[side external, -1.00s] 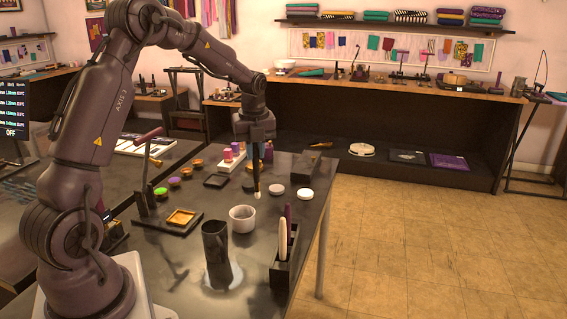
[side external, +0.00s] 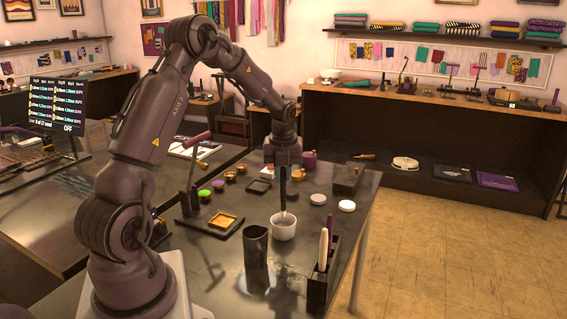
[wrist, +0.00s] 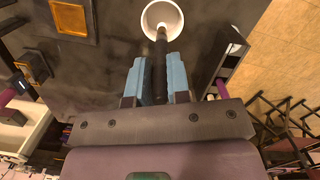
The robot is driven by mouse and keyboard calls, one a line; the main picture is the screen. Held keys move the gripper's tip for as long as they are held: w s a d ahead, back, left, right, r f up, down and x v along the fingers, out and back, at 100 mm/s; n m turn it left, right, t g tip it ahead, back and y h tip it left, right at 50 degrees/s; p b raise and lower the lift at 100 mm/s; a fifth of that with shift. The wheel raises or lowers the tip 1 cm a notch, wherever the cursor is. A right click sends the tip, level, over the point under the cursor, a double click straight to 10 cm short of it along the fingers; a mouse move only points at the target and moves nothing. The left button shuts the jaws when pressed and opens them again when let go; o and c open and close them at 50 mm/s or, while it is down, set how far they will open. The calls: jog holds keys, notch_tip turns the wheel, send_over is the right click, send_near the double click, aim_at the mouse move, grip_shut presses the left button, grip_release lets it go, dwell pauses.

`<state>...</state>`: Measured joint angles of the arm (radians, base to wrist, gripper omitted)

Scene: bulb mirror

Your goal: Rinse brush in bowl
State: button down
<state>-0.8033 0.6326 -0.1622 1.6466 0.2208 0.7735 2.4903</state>
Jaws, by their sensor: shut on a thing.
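My gripper (side external: 283,166) points down over the table and is shut on the brush (side external: 284,193), a dark-handled brush with a pale tip held upright. In the wrist view the blue-padded fingers of my gripper (wrist: 160,75) clasp the dark brush handle (wrist: 161,45). The white bowl (side external: 283,231) stands on the dark table directly below, and it also shows at the top of the wrist view (wrist: 177,12). The brush tip is at the bowl's mouth, overlapping its opening; I cannot tell how deep it reaches or whether it touches the bowl.
A dark cylindrical vessel (side external: 256,248) stands in front of the bowl at left. A black holder (side external: 320,285) with upright tools stands to the right. A lever press (side external: 205,222) is at left. White round lids (side external: 347,206) and small colour pots (side external: 218,186) lie behind.

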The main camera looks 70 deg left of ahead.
aim_at(283, 201)
jog(key=shift+f, duration=2.3)
jog(key=shift+r, duration=3.9)
jog(key=shift+r, duration=2)
